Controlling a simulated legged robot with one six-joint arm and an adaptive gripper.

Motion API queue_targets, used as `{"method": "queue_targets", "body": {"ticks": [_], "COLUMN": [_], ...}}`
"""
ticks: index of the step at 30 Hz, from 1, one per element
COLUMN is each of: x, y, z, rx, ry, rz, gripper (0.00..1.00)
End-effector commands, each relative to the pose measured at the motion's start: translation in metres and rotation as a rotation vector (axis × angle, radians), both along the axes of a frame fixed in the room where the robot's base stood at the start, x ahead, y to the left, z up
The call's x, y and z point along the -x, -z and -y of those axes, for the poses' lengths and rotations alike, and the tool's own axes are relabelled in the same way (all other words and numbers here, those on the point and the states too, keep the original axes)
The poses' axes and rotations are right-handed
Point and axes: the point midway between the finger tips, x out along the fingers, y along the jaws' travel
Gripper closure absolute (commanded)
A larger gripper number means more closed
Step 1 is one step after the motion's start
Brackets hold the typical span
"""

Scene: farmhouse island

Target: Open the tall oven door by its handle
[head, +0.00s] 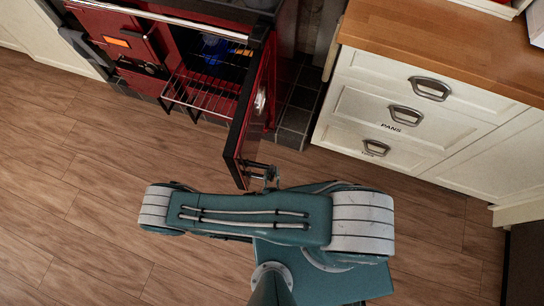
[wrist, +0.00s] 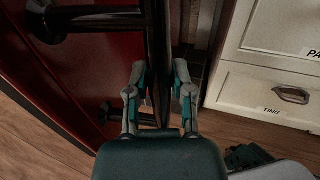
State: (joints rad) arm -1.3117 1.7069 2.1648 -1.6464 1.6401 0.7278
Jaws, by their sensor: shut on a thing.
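The tall oven door (head: 258,105) of the red range stands wide open, swung well out from the oven front. Its red outer face (wrist: 85,70) shows in the wrist view. The handle (wrist: 159,50) is a dark upright bar on short posts. My gripper (wrist: 160,75) has one finger on each side of the bar and is shut on it. In the head view my gripper (head: 262,174) is at the door's free edge, partly hidden by my arm. The handle is hard to make out there.
Inside the oven (head: 230,55) are a wire rack (head: 203,92) and a blue item (head: 213,48). White drawers (head: 395,105) with metal handles stand right of the door, under a wooden counter (head: 450,40). The wooden floor (head: 90,190) at left is clear.

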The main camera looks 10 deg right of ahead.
Motion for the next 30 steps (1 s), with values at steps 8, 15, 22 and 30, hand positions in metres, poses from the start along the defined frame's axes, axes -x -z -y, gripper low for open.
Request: {"method": "queue_targets", "body": {"ticks": [8,15,22,30], "x": [0.0,0.0,0.001,0.017], "y": [0.001,0.0,0.0,0.001], "z": [0.0,0.0,0.0,-0.004], "rx": [-0.001,-0.001,-0.001,0.002], "ry": [-0.001,-0.001,-0.002,-0.008], "rz": [-0.002,-0.002,-0.002,-0.002], "gripper": [0.57,0.35,0.35,0.35]}}
